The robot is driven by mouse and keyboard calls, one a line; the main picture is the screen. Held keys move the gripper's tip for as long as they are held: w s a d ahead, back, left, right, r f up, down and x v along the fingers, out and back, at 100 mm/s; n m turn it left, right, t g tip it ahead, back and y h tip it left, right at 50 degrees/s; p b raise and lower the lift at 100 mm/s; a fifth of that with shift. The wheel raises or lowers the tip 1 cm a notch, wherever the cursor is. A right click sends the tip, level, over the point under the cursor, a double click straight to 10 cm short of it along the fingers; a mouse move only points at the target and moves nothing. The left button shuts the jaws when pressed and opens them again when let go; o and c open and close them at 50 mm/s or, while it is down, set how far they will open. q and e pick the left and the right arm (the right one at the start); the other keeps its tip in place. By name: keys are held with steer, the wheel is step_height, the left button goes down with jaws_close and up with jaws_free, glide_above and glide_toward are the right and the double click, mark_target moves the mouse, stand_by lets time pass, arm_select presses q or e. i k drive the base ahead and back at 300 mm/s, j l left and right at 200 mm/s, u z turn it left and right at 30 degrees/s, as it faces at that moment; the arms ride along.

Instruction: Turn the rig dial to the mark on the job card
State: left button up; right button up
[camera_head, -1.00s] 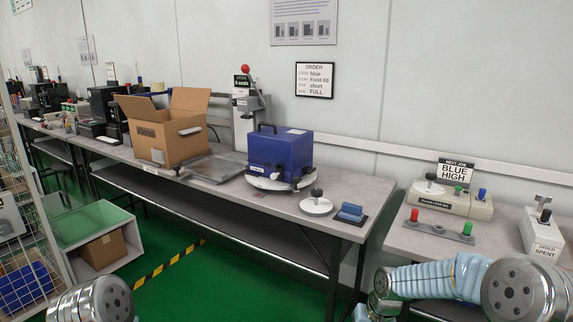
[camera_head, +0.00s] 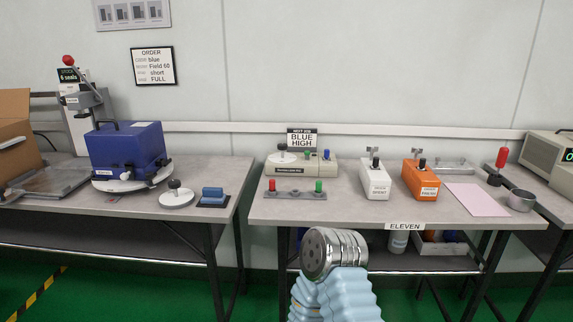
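The rig (camera_head: 318,168) is a beige box on the middle table. Its dial (camera_head: 282,158) is a pale disc with a dark knob, on the left of its top. A green peg and a blue peg stand at its right. The job card (camera_head: 302,138) stands behind it and reads "NEXT JOB BLUE HIGH". The dial's marks are too small to read. One of my arms shows at the bottom centre, in front of the table, but no gripper fingers are visible.
A grey bar (camera_head: 296,195) with red and green pegs lies before the rig. A white tester (camera_head: 375,182) and an orange tester (camera_head: 420,182) stand to its right, near a pink sheet (camera_head: 476,200). A blue box fixture (camera_head: 127,150) is on the left table. A gap separates these tables.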

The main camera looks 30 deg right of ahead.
mark_target(282, 147)
steer(key=i+j, duration=0.15)
steer(key=i+j+z, duration=0.1)
steer(key=j+z, duration=0.6)
steer(key=i+j+z, duration=0.1)
steer(key=j+z, duration=0.25)
